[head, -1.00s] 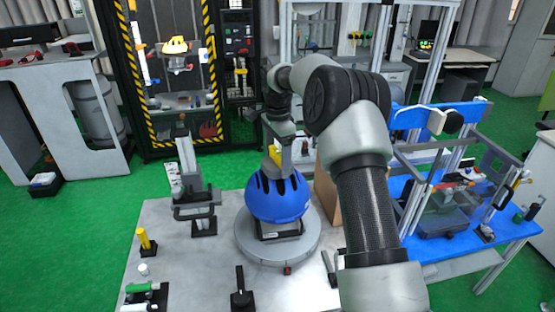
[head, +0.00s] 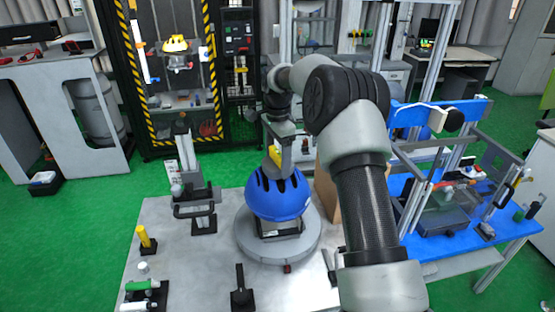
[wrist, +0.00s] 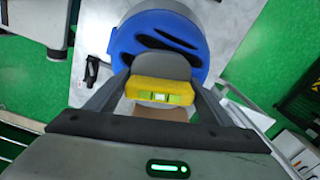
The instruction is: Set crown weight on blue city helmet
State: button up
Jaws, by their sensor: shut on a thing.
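The blue city helmet (head: 279,197) sits upright on a dark support on a round grey turntable (head: 255,244). Its vented blue shell also shows in the wrist view (wrist: 195,27), just beyond the fingertips. My gripper (wrist: 158,88) is shut on the crown weight, a yellow block (wrist: 158,87) with a green level vial and a rounded grey part (wrist: 162,66) beyond it. In the head view the yellow of the weight (head: 275,155) shows just above the helmet's crown. The weight overlaps the helmet in both views; I cannot tell whether they touch. My arm partly hides the gripper.
A grey post stand (head: 186,160) is left of the turntable. A yellow post (head: 143,236) and small tools are at the table's left front. A brown box (head: 327,190) stands close on the right. Behind is the drop tower with striped posts (head: 131,80).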

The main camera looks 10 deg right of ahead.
jog(key=o, duration=1.9)
jog(key=shift+o, duration=0.6)
jog(key=shift+f, duration=0.15)
notch_tip(320, 180, up, 18)
jog(key=p, duration=0.2)
jog(key=shift+f, duration=0.15)
